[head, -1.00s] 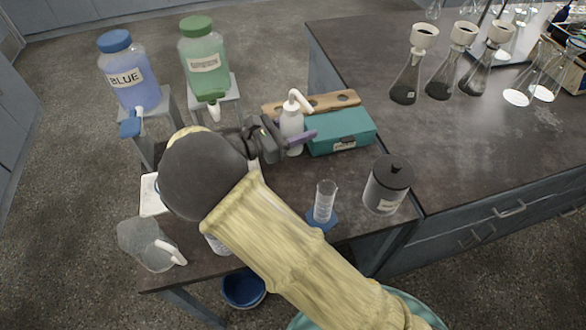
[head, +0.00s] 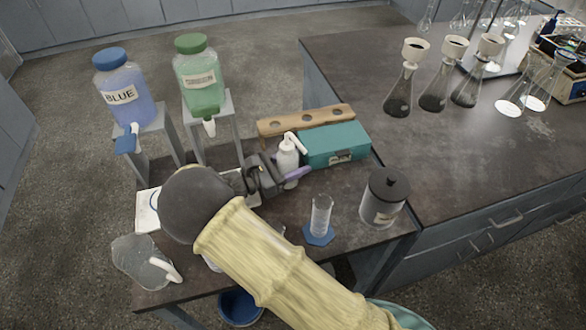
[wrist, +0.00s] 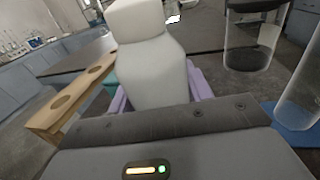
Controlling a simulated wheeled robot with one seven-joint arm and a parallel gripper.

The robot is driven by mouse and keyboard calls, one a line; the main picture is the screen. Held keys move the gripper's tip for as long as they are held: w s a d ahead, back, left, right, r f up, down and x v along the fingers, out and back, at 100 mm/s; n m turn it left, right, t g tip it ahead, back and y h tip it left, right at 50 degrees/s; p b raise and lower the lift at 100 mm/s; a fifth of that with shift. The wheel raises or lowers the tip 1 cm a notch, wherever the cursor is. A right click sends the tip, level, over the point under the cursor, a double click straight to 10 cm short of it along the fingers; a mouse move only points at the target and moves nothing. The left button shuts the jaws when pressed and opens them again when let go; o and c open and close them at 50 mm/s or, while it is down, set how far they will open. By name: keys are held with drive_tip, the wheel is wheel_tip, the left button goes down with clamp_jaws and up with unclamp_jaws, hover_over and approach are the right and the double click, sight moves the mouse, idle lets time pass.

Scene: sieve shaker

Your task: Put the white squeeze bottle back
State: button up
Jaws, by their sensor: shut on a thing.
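The white squeeze bottle (head: 287,156) is upright in my gripper (head: 290,176), with its bent spout at the top. It is in front of the teal box and the wooden rack in the head view. My gripper is shut on the bottle's body, one purple finger showing at its right side. In the wrist view the bottle (wrist: 152,62) fills the middle, between the purple fingers (wrist: 160,92). The bottle's base is hidden by the gripper, so I cannot tell whether it touches the table.
A wooden rack with holes (head: 306,120) and a teal box (head: 335,145) stand behind the bottle. A graduated cylinder (head: 320,217) and a dark-lidded grey canister (head: 384,197) stand to the right. A clear pitcher (head: 140,258) is at the front left. Blue and green jugs stand at the back left.

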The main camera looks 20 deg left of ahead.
drive_tip(key=shift+f, duration=1.25)
drive_tip(key=shift+a+f, duration=0.1)
drive_tip(key=o, duration=0.6)
drive_tip(key=b+v, duration=0.1)
drive_tip(key=v, duration=1.1)
